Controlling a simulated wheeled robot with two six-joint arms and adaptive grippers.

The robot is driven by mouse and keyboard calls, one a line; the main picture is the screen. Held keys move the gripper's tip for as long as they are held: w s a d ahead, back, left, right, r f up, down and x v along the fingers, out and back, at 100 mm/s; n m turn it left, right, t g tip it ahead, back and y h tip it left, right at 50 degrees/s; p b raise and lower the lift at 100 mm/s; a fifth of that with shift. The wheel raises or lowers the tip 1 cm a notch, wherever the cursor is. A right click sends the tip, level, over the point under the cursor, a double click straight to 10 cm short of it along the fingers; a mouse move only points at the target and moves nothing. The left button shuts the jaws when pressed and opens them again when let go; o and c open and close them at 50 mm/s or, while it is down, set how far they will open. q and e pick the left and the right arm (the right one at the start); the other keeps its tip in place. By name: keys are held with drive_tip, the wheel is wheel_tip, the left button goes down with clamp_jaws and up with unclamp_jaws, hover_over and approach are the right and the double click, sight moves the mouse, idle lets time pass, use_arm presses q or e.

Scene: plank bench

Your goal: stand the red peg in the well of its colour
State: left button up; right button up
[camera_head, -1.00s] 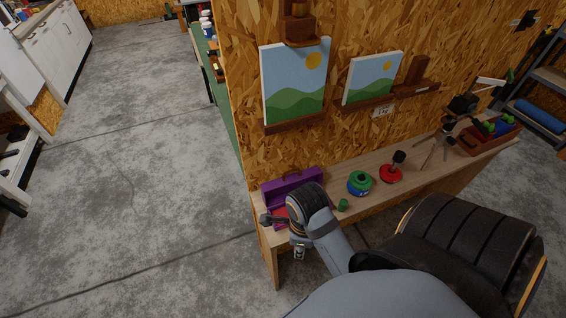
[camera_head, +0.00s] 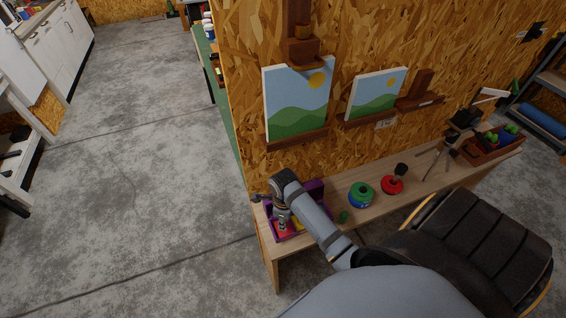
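A purple open box (camera_head: 314,187) stands at the left end of the bench. Red (camera_head: 282,234) and yellow (camera_head: 297,223) patches show inside it. I cannot tell whether the red is a peg or a well. My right gripper (camera_head: 282,225) points down over the box, with its tips close to the red patch. Its fingers are too small and dark to show whether they are open or hold anything. My wrist and forearm hide part of the box. My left gripper is not in view.
On the bench, a small green piece (camera_head: 343,217), a green-and-blue round object (camera_head: 360,194) and a red round object with a dark knob (camera_head: 392,185) stand right of the box. A wooden tray (camera_head: 480,154) is farther right. A board wall with pictures rises behind.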

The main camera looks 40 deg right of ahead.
drive_tip(key=shift+w+f, duration=0.15)
drive_tip(key=shift+f, duration=0.15)
drive_tip(key=f, duration=0.1)
drive_tip(key=f+p, duration=0.1)
drive_tip(key=f, duration=0.1)
drive_tip(key=shift+w+d, duration=0.1)
drive_tip(key=shift+w, duration=0.1)
drive_tip(key=shift+f, duration=0.2)
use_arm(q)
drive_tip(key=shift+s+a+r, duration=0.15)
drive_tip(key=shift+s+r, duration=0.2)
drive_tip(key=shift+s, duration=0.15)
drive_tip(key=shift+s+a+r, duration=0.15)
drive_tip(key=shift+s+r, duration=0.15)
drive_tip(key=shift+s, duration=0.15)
use_arm(e)
drive_tip(key=shift+f, duration=0.1)
drive_tip(key=o, duration=0.7)
drive_tip(key=shift+c, duration=0.2)
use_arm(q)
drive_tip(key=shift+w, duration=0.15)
